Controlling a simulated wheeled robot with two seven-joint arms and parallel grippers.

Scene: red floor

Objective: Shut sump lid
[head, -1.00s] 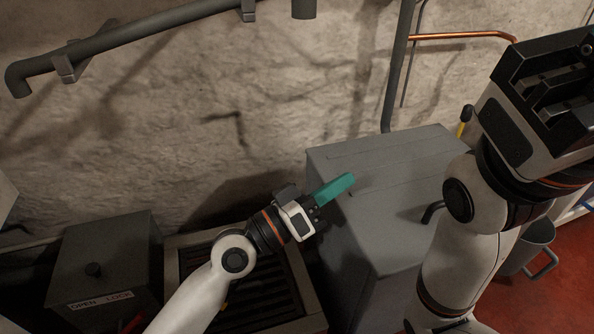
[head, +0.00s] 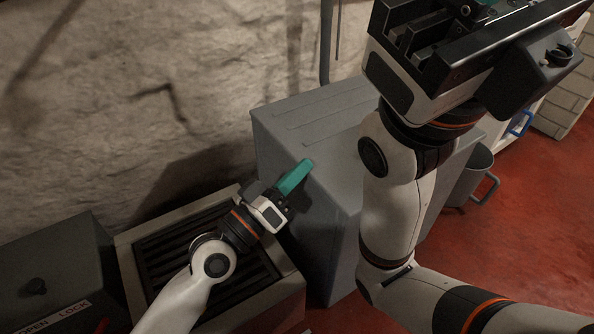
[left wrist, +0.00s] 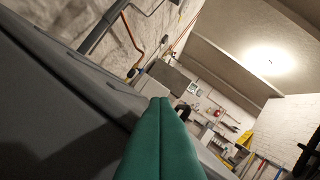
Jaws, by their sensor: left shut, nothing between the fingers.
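A large grey metal box, which looks like the sump, stands against the wall. Its grey lid (head: 325,115) forms the top and looks lowered; I cannot tell whether it is fully closed. My left gripper (head: 294,178) is shut and empty, its teal fingers at the box's left upper edge. Contact is unclear. In the left wrist view the shut teal fingers (left wrist: 160,125) point along the grey box (left wrist: 60,90), where a dark line runs along the edge. My right gripper (head: 480,12) is raised close to the camera, its fingertips mostly cut off; its arm hides the box's right part.
A dark box labelled OPEN LOCK (head: 45,270) stands at lower left. A grey bucket (head: 468,180) stands to the right. Red floor (head: 530,230) is clear at right.

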